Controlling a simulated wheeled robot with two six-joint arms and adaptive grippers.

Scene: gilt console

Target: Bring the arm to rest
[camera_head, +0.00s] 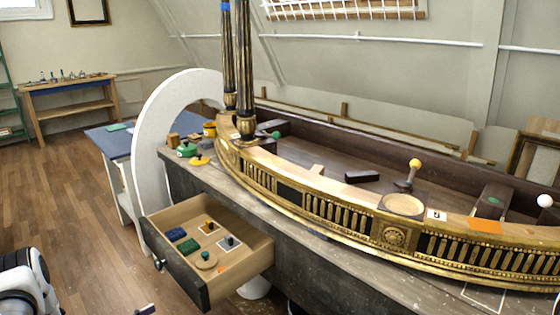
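Part of my white and black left arm (22,285) shows at the bottom left corner, in front of the wooden floor. A small dark tip (146,310) shows at the bottom edge, left of the open drawer, and looks like part of my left gripper. Most of it is cut off by the frame, so its opening is hidden. It is apart from the drawer. My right arm and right gripper are not in view.
An open drawer (180,276) juts from the gilt console (300,203), holding several small coloured pieces. A white arch (148,140) stands at its left end. A yellow-knobbed handle (411,172) rises from the console. The wooden floor (75,190) at left is clear.

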